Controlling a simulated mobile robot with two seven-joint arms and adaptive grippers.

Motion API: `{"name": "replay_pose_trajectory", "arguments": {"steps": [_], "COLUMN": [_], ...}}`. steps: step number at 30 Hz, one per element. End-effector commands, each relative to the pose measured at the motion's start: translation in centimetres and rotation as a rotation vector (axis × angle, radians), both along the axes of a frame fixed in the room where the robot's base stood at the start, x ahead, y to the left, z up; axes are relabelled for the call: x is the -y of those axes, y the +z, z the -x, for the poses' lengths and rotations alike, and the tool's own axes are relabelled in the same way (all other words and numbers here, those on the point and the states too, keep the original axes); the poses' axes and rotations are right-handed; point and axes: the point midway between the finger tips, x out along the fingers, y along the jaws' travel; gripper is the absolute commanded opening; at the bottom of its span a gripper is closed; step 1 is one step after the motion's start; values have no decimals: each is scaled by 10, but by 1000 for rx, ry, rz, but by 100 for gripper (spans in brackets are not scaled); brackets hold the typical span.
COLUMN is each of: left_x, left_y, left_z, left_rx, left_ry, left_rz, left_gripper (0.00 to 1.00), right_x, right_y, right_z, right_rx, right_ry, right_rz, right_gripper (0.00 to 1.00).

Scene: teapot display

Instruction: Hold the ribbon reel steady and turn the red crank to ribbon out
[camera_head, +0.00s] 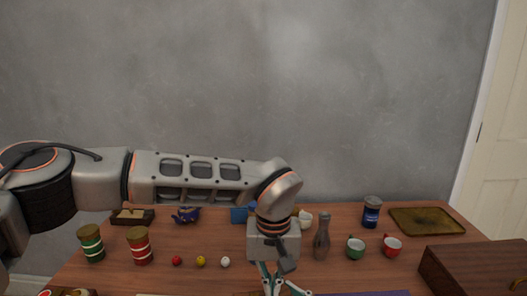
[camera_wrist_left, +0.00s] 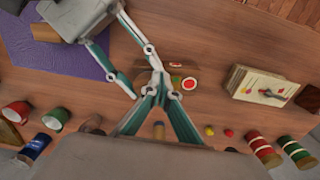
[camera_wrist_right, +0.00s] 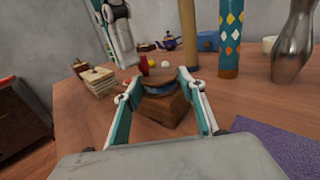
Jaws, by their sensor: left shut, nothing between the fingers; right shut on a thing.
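The ribbon reel is a small brown wooden block with a rounded top (camera_wrist_right: 158,108), in front of me in the right wrist view. My right gripper (camera_wrist_right: 158,80) is shut on it, one finger on each side. A bluish band shows on the reel between the fingers. In the left wrist view the reel (camera_wrist_left: 172,67) is partly hidden behind finger links. A round red part with a pale ring (camera_wrist_left: 190,83) sits beside it; I cannot tell if it is the crank. My left gripper (camera_wrist_left: 160,75) is shut and empty, its tips close to the reel. In the head view it (camera_head: 272,287) points down at the front edge.
A purple mat (camera_wrist_left: 60,50) lies on the right arm's side. A cream-topped stack (camera_wrist_left: 268,88) stands on the other side. Red and green striped jars (camera_head: 140,247), small balls, cups, a grey bottle (camera_head: 322,240) and a wooden chest (camera_head: 475,268) stand around the table.

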Motion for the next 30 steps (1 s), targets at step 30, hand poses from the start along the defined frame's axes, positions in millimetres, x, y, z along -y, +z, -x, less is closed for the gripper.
{"name": "replay_pose_trajectory", "arguments": {"steps": [30], "left_x": [2], "left_y": [0], "left_z": [-9], "left_rx": [7], "left_ry": [1], "left_rz": [1], "left_gripper": [0], "right_x": [-2], "right_y": [1], "right_z": [2], "right_rx": [1], "right_ry": [5], "right_rz": [-1], "right_gripper": [8]}}
